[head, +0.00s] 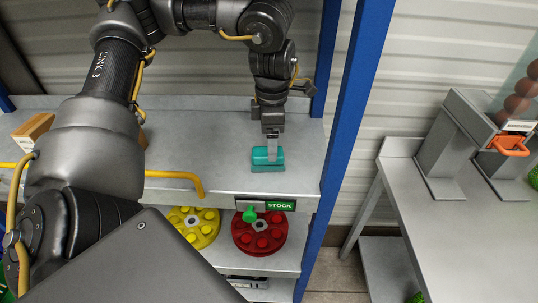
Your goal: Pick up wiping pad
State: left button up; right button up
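The wiping pad is likely the teal block (261,165) lying on the upper grey shelf, near its front edge and above the green STOCK label. My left gripper (271,153) points straight down at it, with its fingers reaching the pad's top and overlapping it in the view. The fingers are seen edge-on, so I cannot tell whether they are open or shut on the pad. The pad appears to rest on the shelf. My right gripper is not in view.
Blue posts (354,108) frame the shelf. A yellow bar (175,176) runs along its front left. Yellow (207,232) and red (270,244) discs sit below. A grey table (450,225) with an orange-handled dispenser stands right.

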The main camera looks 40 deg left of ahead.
pick_arm(q)
jog(key=shift+s+a+f, duration=0.1)
jog(key=shift+s+f, duration=0.1)
jog(key=shift+f, duration=0.25)
jog(key=shift+w+a+f+p, duration=0.1)
jog(key=shift+f+p, duration=0.25)
jog(key=shift+f, duration=0.8)
jog(key=shift+a+f+p, duration=0.1)
jog(key=shift+f+p, duration=0.2)
jog(key=shift+f, duration=0.85)
jog(key=shift+d, duration=0.1)
jog(key=shift+c, duration=0.2)
jog(key=c, duration=1.1)
jog(key=shift+r, duration=0.2)
notch_tip(320, 180, up, 10)
jog(key=shift+f+b, duration=0.15)
jog(key=shift+b, duration=0.3)
